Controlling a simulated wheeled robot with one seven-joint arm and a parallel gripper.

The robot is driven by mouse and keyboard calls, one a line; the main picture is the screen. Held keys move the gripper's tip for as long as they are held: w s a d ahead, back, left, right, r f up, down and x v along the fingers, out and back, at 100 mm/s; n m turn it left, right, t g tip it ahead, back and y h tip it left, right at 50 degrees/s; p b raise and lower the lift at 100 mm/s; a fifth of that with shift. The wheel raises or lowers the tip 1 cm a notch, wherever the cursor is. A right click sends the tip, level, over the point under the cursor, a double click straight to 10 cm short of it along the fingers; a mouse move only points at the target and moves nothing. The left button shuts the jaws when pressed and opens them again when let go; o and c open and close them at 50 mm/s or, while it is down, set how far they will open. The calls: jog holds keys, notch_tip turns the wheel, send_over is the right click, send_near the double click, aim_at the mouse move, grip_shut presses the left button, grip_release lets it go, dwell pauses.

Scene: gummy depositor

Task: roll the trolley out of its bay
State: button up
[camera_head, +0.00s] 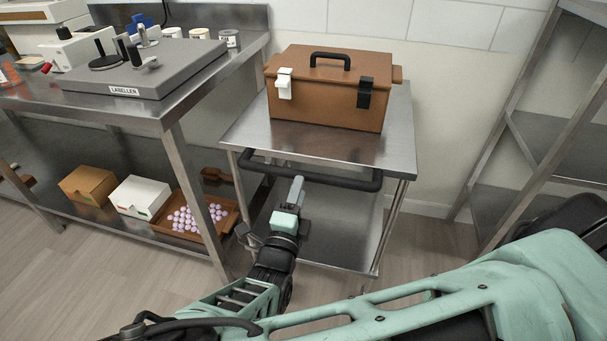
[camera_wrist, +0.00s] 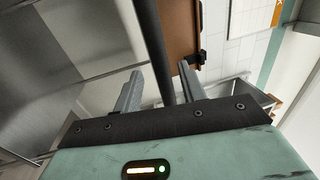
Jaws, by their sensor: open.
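The trolley (camera_head: 400,150) is a steel two-shelf cart standing between the workbench and a rack. Its black handle bar (camera_head: 340,181) runs across the front edge of the top shelf. In the wrist view the handle bar (camera_wrist: 153,45) passes between the finger tips. My gripper (camera_head: 297,190) is at the handle's left half, below and in front of the top shelf. In the wrist view my gripper (camera_wrist: 162,88) is open, with one finger on each side of the bar. I cannot tell whether either finger touches it.
A brown case (camera_head: 320,95) with a black handle sits on the trolley top. The steel workbench (camera_head: 150,115) stands close on the left, with boxes (camera_head: 140,197) on its lower shelf. A metal rack (camera_head: 540,130) stands on the right. Floor (camera_head: 120,270) shows in front.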

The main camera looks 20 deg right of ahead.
jog(key=shift+x, duration=2.7)
grip_shut()
